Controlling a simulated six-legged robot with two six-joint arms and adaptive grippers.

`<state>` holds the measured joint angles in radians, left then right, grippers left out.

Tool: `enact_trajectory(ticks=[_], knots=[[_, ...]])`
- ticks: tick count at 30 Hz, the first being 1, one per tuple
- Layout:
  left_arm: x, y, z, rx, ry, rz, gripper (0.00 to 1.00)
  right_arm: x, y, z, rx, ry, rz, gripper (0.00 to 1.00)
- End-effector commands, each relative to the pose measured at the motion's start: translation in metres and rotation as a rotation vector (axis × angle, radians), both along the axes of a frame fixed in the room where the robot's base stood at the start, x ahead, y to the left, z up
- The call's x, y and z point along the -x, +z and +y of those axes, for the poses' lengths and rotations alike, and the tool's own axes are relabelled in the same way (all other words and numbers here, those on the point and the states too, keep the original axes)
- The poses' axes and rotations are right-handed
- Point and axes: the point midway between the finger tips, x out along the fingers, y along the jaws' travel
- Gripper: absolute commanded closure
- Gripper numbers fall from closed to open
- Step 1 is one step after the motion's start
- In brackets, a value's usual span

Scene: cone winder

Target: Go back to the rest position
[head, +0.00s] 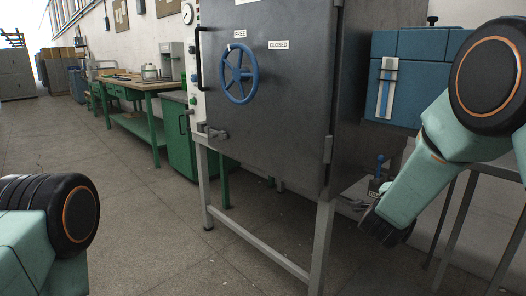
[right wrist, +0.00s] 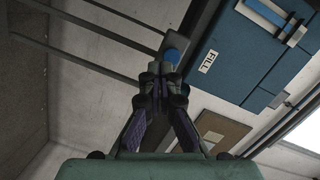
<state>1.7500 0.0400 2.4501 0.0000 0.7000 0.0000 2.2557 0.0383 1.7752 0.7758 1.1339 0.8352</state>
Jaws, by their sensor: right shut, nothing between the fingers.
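My right arm comes in from the right in the head view and reaches down beside the grey cabinet. Its dark gripper end (head: 382,226) is below a small blue-handled lever (head: 380,162). In the right wrist view my right gripper (right wrist: 163,88) has its fingertips together with nothing between them. A blue-tipped part (right wrist: 173,50) shows just beyond the fingertips; I cannot tell whether they touch it. At the lower left of the head view only a joint and link of my left arm show; its gripper is out of view.
The grey cabinet (head: 275,100) has a blue handwheel (head: 240,74), FREE and CLOSED labels, and metal legs. A blue box (head: 415,80) stands to its right; its FILL label (right wrist: 208,61) shows in the wrist view. A green workbench (head: 135,95) is behind. Floor at left is clear.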

Motion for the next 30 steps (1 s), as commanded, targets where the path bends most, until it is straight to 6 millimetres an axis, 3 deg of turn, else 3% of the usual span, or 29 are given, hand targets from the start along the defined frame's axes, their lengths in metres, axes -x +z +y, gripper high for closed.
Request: enact_trajectory(ticks=[3, 8, 12, 15, 19, 24, 27, 30], knots=[[0.0, 0.006, 0.0, 0.0, 0.0, 0.0, 1.0, 0.023, -0.065, 0.032, 0.179, 0.221, 0.365, 1.0], [0.0, 0.018, 0.0, 0.0, 0.0, 0.0, 1.0, 0.081, -0.144, 0.069, 0.354, 0.505, 0.748, 1.0], [0.0, 0.03, 0.0, 0.0, 0.0, 0.0, 1.0, 0.149, -0.2, 0.095, 0.454, 0.754, 1.014, 1.0], [0.0, 0.038, 0.0, 0.0, 0.0, 0.0, 1.0, 0.206, -0.229, 0.112, 0.499, 0.933, 1.174, 1.0], [0.0, 0.051, 0.0, 0.0, 0.0, 0.0, 1.0, 0.286, -0.254, 0.13, 0.516, 1.16, 1.346, 1.0], [0.0, 0.068, 0.0, 0.0, 0.0, 0.0, 1.0, 0.385, -0.262, 0.147, 0.459, 1.391, 1.508, 1.0], [0.0, 0.076, 0.0, 0.0, 0.0, 0.0, 1.0, 0.428, -0.259, 0.152, 0.404, 1.457, 1.57, 1.0], [0.0, 0.084, 0.0, 0.0, 0.0, 0.0, 1.0, 0.453, -0.258, 0.151, 0.366, 1.477, 1.615, 1.0]])
